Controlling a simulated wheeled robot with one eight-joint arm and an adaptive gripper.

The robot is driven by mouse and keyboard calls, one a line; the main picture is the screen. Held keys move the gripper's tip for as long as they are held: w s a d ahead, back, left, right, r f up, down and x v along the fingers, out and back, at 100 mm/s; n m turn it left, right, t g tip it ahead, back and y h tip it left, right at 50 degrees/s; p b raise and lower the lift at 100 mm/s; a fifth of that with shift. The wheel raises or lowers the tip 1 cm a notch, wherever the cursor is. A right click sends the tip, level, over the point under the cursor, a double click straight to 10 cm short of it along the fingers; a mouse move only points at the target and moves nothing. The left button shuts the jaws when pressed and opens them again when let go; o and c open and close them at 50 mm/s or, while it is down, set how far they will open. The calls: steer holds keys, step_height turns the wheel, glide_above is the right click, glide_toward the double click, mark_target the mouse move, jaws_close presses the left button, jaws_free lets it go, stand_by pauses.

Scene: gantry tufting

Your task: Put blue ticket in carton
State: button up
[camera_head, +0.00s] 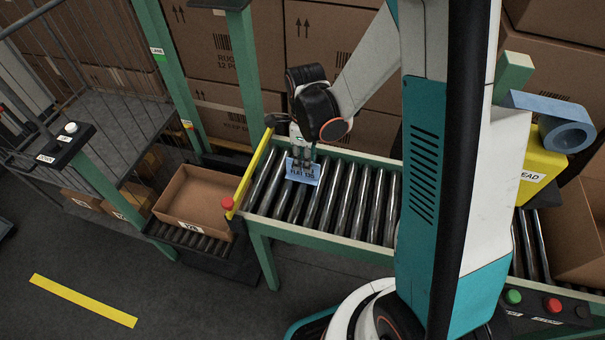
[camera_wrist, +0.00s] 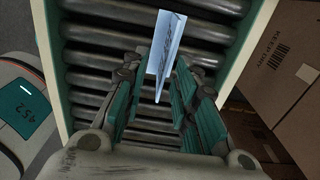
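The blue ticket (camera_head: 304,177) is a small light-blue card with dark print, at the left end of the raised roller conveyor (camera_head: 330,205). My gripper (camera_head: 302,165) points down at it, with the fingertips overlapping its upper part. In the wrist view the ticket (camera_wrist: 166,45) stands edge-on between and beyond the fingertips (camera_wrist: 160,75). The fingers are apart, with rollers showing between them; firm contact with the ticket is not visible. An open, empty brown carton (camera_head: 195,195) with a white label sits lower, left of the conveyor.
A yellow end bar (camera_head: 250,170) with a red knob stands between conveyor and carton. Green posts (camera_head: 172,65) and a railing are behind left. Stacked boxes (camera_head: 335,45) back the conveyor. Another brown box (camera_head: 580,245), a yellow block and a blue roll stand at right.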

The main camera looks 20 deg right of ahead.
mark_target(303, 177)
steer(key=shift+w+a+f+b, duration=0.1)
steer(key=shift+w+f+b, duration=0.15)
steer(key=shift+f+b, duration=0.85)
steer(key=shift+w+a+f+b, duration=0.1)
steer(key=shift+w+f+b, duration=0.15)
steer(key=shift+f, duration=1.55)
steer(key=shift+r, duration=0.1)
jaws_close()
